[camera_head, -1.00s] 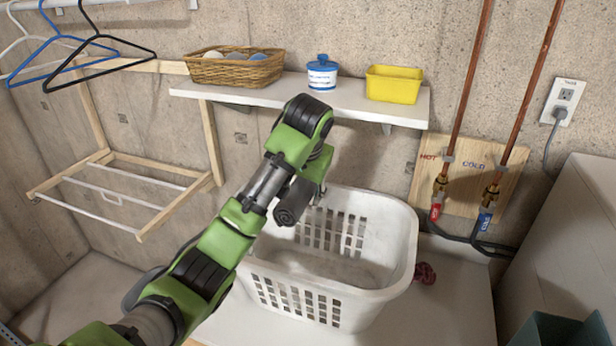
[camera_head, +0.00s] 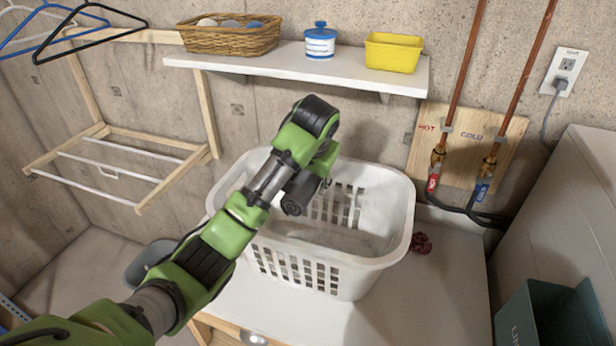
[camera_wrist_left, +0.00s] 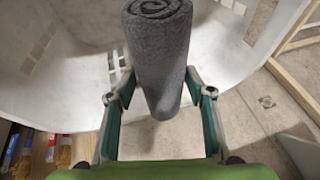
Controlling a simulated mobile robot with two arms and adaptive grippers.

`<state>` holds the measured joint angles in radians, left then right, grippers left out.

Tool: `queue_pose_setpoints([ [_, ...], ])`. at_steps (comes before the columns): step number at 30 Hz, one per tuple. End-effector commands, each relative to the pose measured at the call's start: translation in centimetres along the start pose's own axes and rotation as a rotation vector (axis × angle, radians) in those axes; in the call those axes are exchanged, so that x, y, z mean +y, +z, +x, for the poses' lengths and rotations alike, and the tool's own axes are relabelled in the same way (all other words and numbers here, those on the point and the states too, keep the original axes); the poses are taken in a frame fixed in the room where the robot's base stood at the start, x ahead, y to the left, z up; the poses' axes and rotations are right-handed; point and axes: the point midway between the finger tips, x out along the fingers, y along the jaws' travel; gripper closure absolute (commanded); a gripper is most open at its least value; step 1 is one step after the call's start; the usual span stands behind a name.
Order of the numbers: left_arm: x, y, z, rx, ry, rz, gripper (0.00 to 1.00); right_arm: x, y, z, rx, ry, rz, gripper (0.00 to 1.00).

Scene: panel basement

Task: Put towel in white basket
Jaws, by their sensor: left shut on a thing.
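A dark grey rolled towel (camera_head: 299,194) shows at the end of my left arm, its round end facing me. In the left wrist view the towel (camera_wrist_left: 160,50) stands between two teal fingers, its spiral end at the top. My left gripper (camera_head: 324,181) is shut on it and is partly hidden by the arm and towel. The white basket (camera_head: 318,278) stands on the white surface, and the towel shows over its opening. Its white wall (camera_wrist_left: 60,85) shows behind the towel in the wrist view. My right gripper is not in view.
A shelf (camera_head: 285,66) above the basket holds a wicker basket (camera_head: 229,39), a white jar (camera_head: 320,43) and a yellow bin (camera_head: 393,54). Pipes (camera_head: 462,90) and a white appliance (camera_head: 565,215) stand at the right. A dark red item (camera_head: 420,243) lies beside the basket.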

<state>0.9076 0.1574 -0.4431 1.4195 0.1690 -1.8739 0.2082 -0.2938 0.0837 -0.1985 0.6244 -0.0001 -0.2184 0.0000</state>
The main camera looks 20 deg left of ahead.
Motion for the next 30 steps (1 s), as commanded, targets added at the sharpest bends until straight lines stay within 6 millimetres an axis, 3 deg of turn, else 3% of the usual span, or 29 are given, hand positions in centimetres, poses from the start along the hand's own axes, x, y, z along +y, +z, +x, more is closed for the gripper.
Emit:
queue_pose_setpoints([
  [2,0.0,0.0,0.0,0.001,0.000,0.000,0.76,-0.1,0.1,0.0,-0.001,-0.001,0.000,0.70],
  [3,0.0,0.0,0.0,0.001,0.000,0.000,0.49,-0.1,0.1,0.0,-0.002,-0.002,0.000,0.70],
  [5,0.0,0.0,0.0,0.001,0.000,0.000,0.34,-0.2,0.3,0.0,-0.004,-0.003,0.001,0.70],
  [6,0.0,0.0,0.0,0.001,0.000,0.000,0.32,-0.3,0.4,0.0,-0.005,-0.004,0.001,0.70],
  [17,0.0,0.0,-0.3,0.000,0.000,0.000,0.32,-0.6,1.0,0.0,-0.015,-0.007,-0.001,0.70],
  [30,-0.3,-0.2,-6.0,0.006,-0.007,0.002,0.32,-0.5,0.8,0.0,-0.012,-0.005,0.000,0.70],
])
